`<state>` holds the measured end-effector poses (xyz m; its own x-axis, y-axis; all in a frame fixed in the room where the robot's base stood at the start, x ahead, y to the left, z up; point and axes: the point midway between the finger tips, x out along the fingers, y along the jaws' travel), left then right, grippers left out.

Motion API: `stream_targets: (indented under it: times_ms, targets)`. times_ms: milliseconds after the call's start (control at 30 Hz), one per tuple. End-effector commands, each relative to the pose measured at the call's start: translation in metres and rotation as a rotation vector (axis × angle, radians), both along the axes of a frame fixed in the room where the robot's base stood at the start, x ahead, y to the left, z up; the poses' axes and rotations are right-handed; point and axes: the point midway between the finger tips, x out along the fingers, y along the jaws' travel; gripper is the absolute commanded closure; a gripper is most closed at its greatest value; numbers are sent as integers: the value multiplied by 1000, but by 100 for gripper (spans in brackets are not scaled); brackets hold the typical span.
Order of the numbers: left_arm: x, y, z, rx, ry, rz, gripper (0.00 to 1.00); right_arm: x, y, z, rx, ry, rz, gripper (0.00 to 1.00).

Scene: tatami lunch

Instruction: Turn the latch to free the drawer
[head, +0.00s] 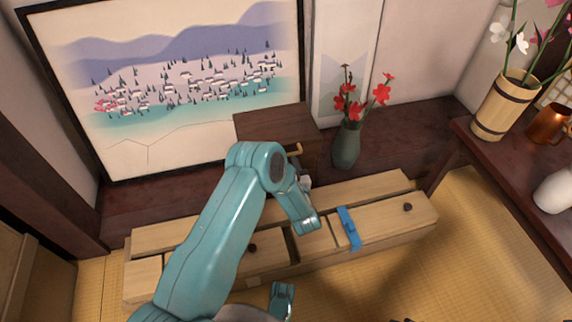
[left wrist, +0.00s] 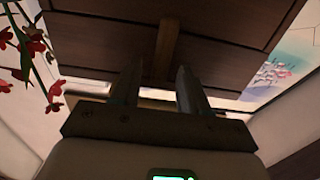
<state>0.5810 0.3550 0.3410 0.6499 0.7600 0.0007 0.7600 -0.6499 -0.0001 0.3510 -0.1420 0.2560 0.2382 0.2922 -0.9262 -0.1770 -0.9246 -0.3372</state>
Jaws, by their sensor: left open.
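A small dark brown wooden box (head: 275,124) stands against the wall below the landscape picture. A tan wooden latch (head: 295,150) shows at its right side, partly hidden by my left arm. In the left wrist view the latch (left wrist: 165,48) is a tan bar running upright in the picture over the dark drawer front (left wrist: 105,38). My left gripper (head: 303,181) is close in front of the box. In the left wrist view it (left wrist: 158,82) is open, its fingers pointing at the front, with the bar between them in the picture. Contact cannot be told.
A dark vase with red flowers (head: 346,147) stands just right of the box. A low pale wooden bench (head: 385,212) with a blue piece (head: 349,229) lies in front. A dark table (head: 510,185) with a wooden bucket (head: 504,105) is at right.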

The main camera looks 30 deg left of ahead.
Motion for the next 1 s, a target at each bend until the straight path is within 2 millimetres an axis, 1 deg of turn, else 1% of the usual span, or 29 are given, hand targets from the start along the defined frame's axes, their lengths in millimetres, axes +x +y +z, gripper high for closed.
stream_targets:
  times_ms: [133, 167, 200, 300, 667, 867, 1000]
  targets:
    - [0, 0, 0, 0, 0, 0, 55, 0, 0, 0, 0, -1, 0, 57]
    - [0, 0, 0, 0, 0, 0, 59, 0, 0, 0, 0, -1, 0, 57]
    - [0, 0, 0, 0, 0, 1, 72, 0, 0, 0, 0, -1, 0, 57]
    - [0, 0, 0, -1, 1, 1, 100, 0, 0, 0, 0, -1, 0, 57]
    - [0, -1, 0, 22, 27, 1, 100, 0, 0, 1, 0, 1, 0, 57]
    - [1, -2, -1, 90, 108, 1, 100, -1, 0, 2, 1, 3, 0, 57]
    - [3, -4, -1, 165, 197, 1, 100, -2, 0, 3, 2, 6, 0, 57]
